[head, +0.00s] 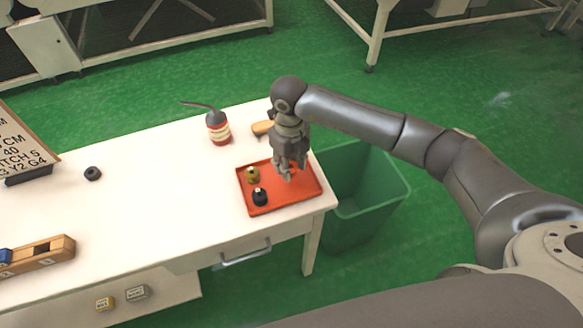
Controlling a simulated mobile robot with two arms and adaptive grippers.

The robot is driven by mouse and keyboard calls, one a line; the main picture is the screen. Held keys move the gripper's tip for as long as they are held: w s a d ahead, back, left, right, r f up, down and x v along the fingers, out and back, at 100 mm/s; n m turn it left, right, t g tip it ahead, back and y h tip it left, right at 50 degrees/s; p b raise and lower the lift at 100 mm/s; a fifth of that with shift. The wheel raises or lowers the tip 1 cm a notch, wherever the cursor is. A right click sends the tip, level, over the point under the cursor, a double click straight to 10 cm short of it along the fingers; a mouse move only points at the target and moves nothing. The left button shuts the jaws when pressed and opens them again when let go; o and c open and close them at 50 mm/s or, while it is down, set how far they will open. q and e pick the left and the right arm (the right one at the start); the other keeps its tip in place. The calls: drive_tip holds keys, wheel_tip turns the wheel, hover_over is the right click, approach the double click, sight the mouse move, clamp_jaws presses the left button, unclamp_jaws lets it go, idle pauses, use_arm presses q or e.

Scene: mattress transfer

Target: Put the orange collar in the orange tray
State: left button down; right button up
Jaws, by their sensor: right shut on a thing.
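The orange tray (275,201) lies on the white table near its right end. My right gripper (288,175) points down over the back right part of the tray. It is shut on a small orange piece, the orange collar (293,168), which is mostly hidden by the fingers. I cannot tell whether the collar touches the tray floor. A brass-coloured piece (252,175) and a black piece (260,197) stand in the left part of the tray. My left gripper is not in view.
A red and cream oil can (218,128) with a long spout stands behind the tray. A tan-handled object (262,128) lies beside my right wrist. A black ring (92,173) and a wooden block holder (38,256) are further left. A green bin (385,196) stands right of the table.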

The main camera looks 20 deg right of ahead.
drive_tip(key=f, duration=0.1)
drive_tip(key=f+p, duration=0.1)
drive_tip(key=f, duration=0.1)
drive_tip(key=shift+w+d, duration=0.2)
drive_tip(key=shift+d, duration=0.15)
drive_tip(key=shift+f, duration=0.5)
drive_tip(key=shift+f, duration=0.15)
drive_tip(key=o, duration=1)
wheel_tip(320, 180, up, 12)
drive_tip(key=shift+r+b, duration=0.15)
drive_tip(key=shift+b, duration=0.9)
